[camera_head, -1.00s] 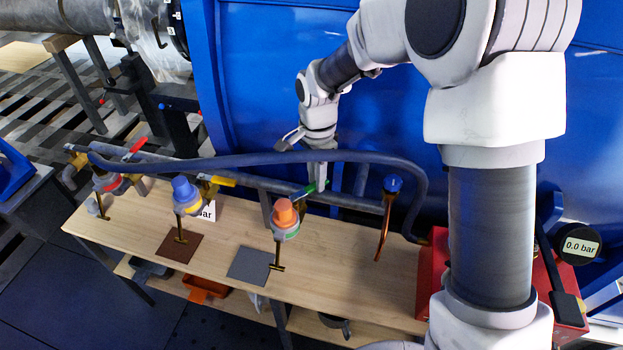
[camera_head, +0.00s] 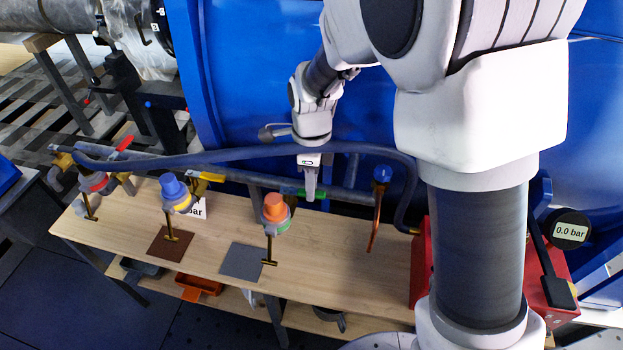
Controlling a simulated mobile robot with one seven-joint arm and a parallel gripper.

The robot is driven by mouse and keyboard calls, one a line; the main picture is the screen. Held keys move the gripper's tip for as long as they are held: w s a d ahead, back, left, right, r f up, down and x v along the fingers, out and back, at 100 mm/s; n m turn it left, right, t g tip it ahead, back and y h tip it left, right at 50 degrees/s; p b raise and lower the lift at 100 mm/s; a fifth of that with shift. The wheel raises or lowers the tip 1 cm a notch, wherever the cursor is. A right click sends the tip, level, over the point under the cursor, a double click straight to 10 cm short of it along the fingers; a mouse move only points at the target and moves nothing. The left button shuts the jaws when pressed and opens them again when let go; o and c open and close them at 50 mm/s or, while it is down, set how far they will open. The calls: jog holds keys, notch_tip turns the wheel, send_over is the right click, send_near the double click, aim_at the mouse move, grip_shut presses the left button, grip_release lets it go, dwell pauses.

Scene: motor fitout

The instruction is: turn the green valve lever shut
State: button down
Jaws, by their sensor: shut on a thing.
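The green valve lever (camera_head: 290,190) is on the grey pipe behind the orange-capped fitting (camera_head: 275,208). It appears roughly in line with the pipe in this view. My gripper (camera_head: 310,196) reaches down from above behind the hose, and its fingers are shut on the green lever. The fingers cover part of the lever, and the valve body beneath is mostly hidden.
A blue-grey hose (camera_head: 240,154) arches in front of my wrist. A yellow lever (camera_head: 208,176) and a red lever (camera_head: 124,143) are further left. A blue-topped copper tube (camera_head: 376,205) stands to the right. The wooden bench (camera_head: 330,270) is mostly clear in front.

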jog(key=shift+s+m, duration=0.2)
jog(key=shift+m, duration=0.3)
jog(key=c, duration=0.7)
grip_release()
jog(key=shift+c, duration=0.2)
notch_tip(320, 180, up, 17)
jog(key=p, duration=0.2)
jog(key=shift+r, duration=0.2)
